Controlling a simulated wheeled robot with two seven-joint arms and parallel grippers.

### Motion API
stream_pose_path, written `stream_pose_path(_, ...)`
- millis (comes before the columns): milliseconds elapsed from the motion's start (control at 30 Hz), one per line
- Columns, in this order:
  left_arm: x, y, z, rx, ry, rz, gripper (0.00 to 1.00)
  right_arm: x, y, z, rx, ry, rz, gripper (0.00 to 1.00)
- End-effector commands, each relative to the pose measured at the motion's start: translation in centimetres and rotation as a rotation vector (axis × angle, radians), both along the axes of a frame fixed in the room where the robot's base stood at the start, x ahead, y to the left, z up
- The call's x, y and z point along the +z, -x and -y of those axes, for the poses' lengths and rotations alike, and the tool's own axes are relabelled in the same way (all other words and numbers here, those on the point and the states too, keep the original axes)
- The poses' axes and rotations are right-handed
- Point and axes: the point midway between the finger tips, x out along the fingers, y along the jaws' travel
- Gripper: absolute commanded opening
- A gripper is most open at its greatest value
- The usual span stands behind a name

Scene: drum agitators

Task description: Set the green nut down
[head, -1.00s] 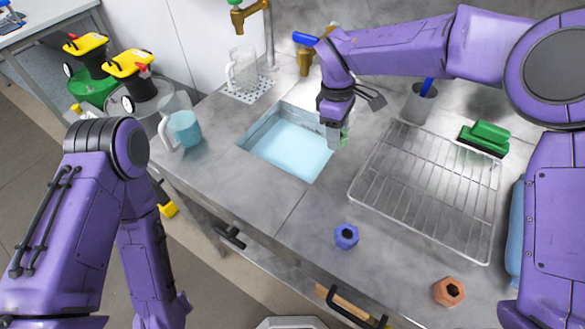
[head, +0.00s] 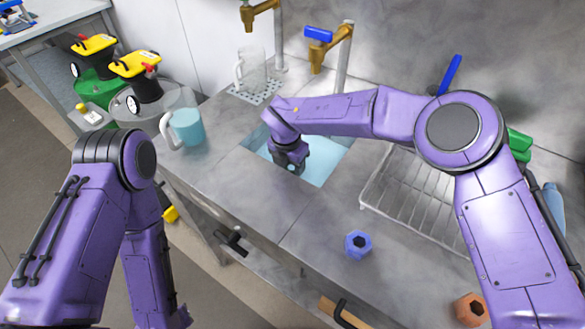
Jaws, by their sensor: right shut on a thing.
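My right gripper (head: 290,165) is over the near left part of the sink basin (head: 323,172), which holds pale blue liquid. It points downward and is shut on the green nut. The nut is mostly hidden by the gripper from this angle, so its height above the basin and the counter edge cannot be told. A blue nut (head: 358,245) and an orange nut (head: 471,310) stand apart on the grey counter. My left arm hangs at the left, and its gripper is out of the picture.
A wire rack (head: 415,200) lies right of the sink, partly behind my right arm. A jug with blue liquid (head: 186,128) stands left of the sink, and an empty clear jug (head: 250,68) behind it. The counter (head: 290,215) in front of the sink is clear.

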Motion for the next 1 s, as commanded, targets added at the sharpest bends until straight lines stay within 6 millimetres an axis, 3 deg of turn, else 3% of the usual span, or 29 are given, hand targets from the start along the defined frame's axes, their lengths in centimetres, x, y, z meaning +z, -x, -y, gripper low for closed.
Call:
stream_pose_path(133,0.6,0.0,0.0,0.000,0.000,0.000,0.43,-2.0,0.0,0.0,0.000,-0.001,-0.001,0.05)
stream_pose_path(467,0.0,0.0,0.0,0.000,0.000,0.000,0.43,-2.6,0.0,0.0,-0.002,0.000,0.000,0.05)
stream_pose_path(500,0.1,0.0,0.0,0.000,0.000,0.000,0.43,-2.5,0.0,0.0,-0.001,0.001,0.000,0.61)
stream_pose_path(533,0.1,0.0,0.0,0.000,0.000,0.000,0.43,-2.5,0.0,0.0,-0.001,0.001,0.000,0.71)
stream_pose_path(833,0.3,0.0,0.0,0.000,0.000,0.000,0.43,-2.3,0.0,0.0,-0.002,0.001,0.000,0.74)
stream_pose_path(1000,0.0,0.0,0.0,0.000,0.000,0.000,0.43,-0.2,0.1,-0.1,-0.003,-0.001,0.002,0.74)
